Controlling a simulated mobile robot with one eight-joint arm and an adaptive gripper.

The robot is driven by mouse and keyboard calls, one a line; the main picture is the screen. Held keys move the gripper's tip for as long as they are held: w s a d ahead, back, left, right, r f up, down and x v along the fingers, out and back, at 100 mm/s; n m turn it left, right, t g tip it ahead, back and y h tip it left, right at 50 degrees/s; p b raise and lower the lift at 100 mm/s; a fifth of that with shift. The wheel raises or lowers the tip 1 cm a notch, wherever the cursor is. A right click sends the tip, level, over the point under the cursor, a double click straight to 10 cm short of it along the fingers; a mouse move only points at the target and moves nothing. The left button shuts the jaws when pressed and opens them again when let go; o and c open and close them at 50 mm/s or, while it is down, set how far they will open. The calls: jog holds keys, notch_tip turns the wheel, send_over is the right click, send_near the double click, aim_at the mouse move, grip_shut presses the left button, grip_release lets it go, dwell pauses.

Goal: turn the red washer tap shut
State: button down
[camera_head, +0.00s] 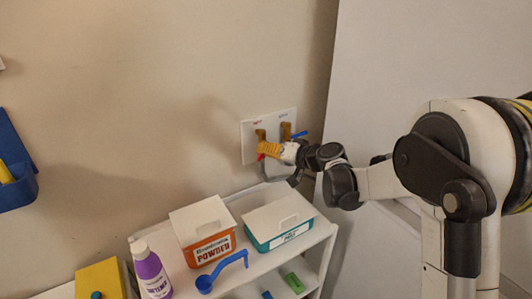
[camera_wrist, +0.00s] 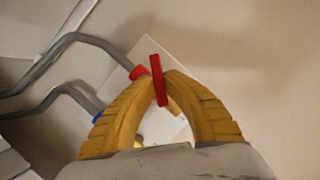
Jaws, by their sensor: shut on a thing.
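The red washer tap handle (camera_wrist: 156,80) stands between the yellow fingers of my gripper (camera_wrist: 160,88) in the wrist view, and the fingertips are closed on it. In the head view, my gripper (camera_head: 268,150) is at the white wall plate (camera_head: 248,127), and only a small red bit of the tap (camera_head: 262,156) shows beside the fingers. A second tap with a blue handle (camera_head: 300,134) is on the same plate, to the right. Most of the red tap's body is hidden by my gripper.
Grey hoses (camera_wrist: 70,40) run from the taps. Below stands a white shelf (camera_head: 255,270) with an orange powder box (camera_head: 203,232), a teal-and-white box (camera_head: 280,222), a blue scoop (camera_head: 222,271) and a purple bottle (camera_head: 152,272). A large white panel is at right.

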jog(key=m, duration=0.1)
jog(key=m+y+b, duration=0.1)
jog(key=m+y, duration=0.1)
jog(key=m, duration=0.1)
jog(key=shift+s+a+r+b, duration=0.15)
jog(key=shift+a+r+b, duration=0.1)
jog(key=shift+r+b, duration=0.1)
jog(key=shift+a+r+m+y+b, duration=0.15)
jog(key=shift+m+y+b, duration=0.15)
jog(key=shift+m, duration=0.4)
jog(key=shift+d+r+m+y+b, duration=0.1)
jog(key=shift+r+m+y+b, duration=0.2)
jog(key=shift+m, duration=0.4)
jog(key=shift+a+m+y+b, duration=0.15)
jog(key=shift+m+y, duration=0.25)
jog(key=shift+m, duration=0.3)
jog(key=shift+d, duration=0.1)
jog(key=c, duration=1.5)
grip_release()
jog(key=shift+o, duration=0.2)
jog(key=shift+s+d, duration=0.1)
jog(key=v, duration=1.1)
jog(key=shift+s+d, duration=0.25)
jog(key=shift+s, duration=0.1)
